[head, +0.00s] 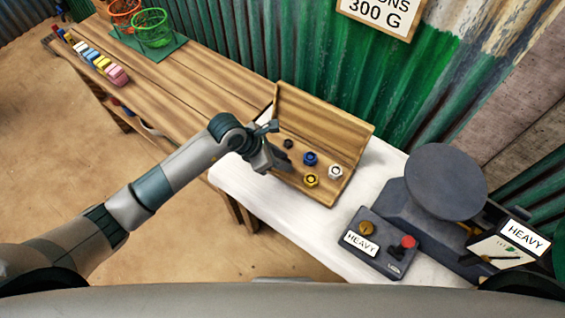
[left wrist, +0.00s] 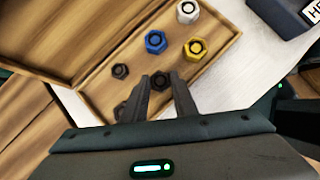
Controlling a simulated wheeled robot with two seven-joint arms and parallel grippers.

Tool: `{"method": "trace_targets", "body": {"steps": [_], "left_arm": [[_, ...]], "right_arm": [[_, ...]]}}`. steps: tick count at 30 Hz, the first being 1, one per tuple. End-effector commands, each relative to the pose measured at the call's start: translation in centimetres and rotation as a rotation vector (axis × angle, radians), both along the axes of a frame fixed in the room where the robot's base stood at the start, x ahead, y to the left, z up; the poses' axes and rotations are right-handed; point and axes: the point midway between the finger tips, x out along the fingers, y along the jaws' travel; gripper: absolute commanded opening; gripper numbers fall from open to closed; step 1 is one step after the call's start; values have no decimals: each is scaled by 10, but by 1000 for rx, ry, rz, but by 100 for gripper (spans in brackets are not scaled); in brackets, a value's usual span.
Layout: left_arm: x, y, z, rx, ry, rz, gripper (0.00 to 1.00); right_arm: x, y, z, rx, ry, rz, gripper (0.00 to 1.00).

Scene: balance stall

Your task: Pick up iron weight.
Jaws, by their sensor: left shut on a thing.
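My left gripper (head: 280,166) is over the near left part of the open wooden box; its fingers also show in the left wrist view (left wrist: 163,84). It is shut on a dark iron weight (left wrist: 161,79), which shows only partly between the fingertips. Another small dark hexagonal weight (head: 288,144) lies in the box at the upper left and also shows in the left wrist view (left wrist: 120,71). A further dark shape (left wrist: 121,110) is partly hidden beside the left finger. My right gripper is not in view.
The wooden box (head: 350,152) also holds a blue weight (head: 310,159), a yellow weight (head: 311,181) and a white weight (head: 335,172). A control box (head: 380,243) and a dark scale (head: 446,182) stand to the right on the white table (head: 240,180).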

Motion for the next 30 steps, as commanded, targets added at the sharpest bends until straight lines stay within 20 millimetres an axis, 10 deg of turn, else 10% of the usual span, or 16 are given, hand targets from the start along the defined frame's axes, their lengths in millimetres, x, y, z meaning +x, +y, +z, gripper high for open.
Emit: {"method": "trace_targets", "body": {"steps": [15,30], "left_arm": [[-63,-42,63,-6,-4,-5,2],[-98,-64,91,-2,0,-1,2]], "right_arm": [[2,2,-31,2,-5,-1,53],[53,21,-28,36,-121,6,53]]}}
